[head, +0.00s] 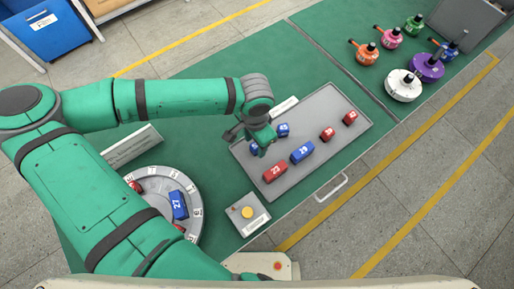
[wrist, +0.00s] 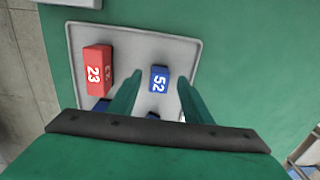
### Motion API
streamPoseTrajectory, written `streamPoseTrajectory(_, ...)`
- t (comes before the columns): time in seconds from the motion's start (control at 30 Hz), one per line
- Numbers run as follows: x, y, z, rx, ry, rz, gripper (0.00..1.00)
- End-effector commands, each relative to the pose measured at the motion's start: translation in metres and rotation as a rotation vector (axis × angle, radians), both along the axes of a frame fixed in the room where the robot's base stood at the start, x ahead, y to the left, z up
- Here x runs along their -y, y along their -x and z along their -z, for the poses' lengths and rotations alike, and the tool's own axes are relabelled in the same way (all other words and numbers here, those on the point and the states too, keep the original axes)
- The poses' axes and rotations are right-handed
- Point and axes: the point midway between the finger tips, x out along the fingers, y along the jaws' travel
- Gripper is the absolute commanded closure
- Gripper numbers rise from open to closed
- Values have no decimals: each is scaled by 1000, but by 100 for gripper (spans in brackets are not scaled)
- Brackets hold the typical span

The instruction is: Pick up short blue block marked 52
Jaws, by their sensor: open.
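The short blue block marked 52 (wrist: 159,79) lies on the grey tray (wrist: 135,36) in the wrist view, near one end of it. My gripper (wrist: 160,77) is open, with one finger to each side of the block in this view. No contact shows, and I cannot tell the height gap. In the head view my gripper (head: 250,138) is over the left end of the tray (head: 325,105). It partly covers a blue block (head: 254,148) there, which appears to be 52; its number is not readable.
A red block marked 23 (wrist: 95,70) lies beside 52. Blue blocks (head: 283,130) and (head: 302,151) and red blocks (head: 327,134) and (head: 350,118) share the tray. A round dial (head: 158,182) holds blocks at left. A yellow-button box (head: 247,213) stands near the tray.

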Motion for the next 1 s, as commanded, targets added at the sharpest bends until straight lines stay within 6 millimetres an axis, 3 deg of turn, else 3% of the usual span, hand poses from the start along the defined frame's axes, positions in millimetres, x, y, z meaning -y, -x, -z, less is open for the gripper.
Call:
streamPoseTrajectory(0.33, 4, 0, 7, 1, -1, 8, 57)
streamPoseTrajectory(0.5, 4, 0, 7, 1, -1, 9, 98)
streamPoseTrajectory(0.53, 4, 0, 7, 1, -1, 9, 100)
streamPoseTrajectory(1.0, 2, 0, -3, 1, 1, 4, 100)
